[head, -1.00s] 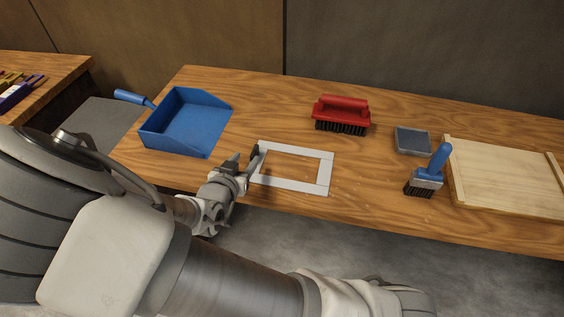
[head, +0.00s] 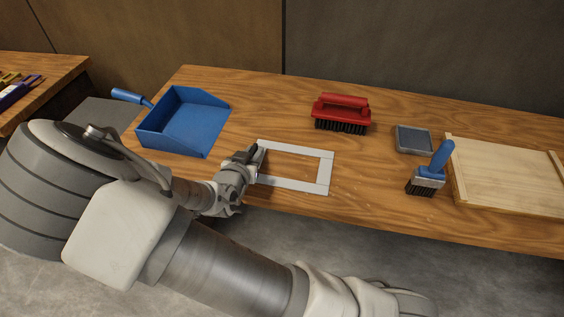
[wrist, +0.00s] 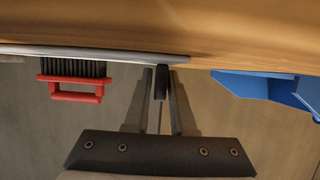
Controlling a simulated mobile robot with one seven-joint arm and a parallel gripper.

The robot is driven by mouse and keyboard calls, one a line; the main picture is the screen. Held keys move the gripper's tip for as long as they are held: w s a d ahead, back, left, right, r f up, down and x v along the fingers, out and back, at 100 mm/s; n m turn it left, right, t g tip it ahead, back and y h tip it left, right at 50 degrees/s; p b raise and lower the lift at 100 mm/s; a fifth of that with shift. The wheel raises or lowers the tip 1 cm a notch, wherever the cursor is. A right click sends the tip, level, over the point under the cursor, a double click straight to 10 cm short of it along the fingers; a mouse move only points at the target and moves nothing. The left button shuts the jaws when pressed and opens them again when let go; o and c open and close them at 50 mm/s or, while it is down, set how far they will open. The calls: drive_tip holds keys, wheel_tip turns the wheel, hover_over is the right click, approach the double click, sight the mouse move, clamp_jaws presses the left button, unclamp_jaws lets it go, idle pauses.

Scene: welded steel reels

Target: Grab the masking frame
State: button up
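The masking frame (head: 325,172) is a flat light-grey rectangle with an open middle, lying on the wooden table near its front edge. My gripper (head: 255,157) is at the frame's left side and hides part of its left bar. In the wrist view the frame (wrist: 90,51) shows edge-on as a thin grey strip. My fingertips (wrist: 162,72) are in front of the strip close to its right end. I cannot tell whether they touch it, or whether the fingers are open or shut.
A blue dustpan (head: 190,120) is behind and left of my gripper. A red brush (head: 342,114) stands behind the frame. A grey-blue box (head: 413,140), a blue-handled brush (head: 428,175) and a wooden board (head: 510,175) are to the right. The table between frame and blue-handled brush is clear.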

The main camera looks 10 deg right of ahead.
clamp_jaws()
drive_tip(key=shift+r, duration=0.15)
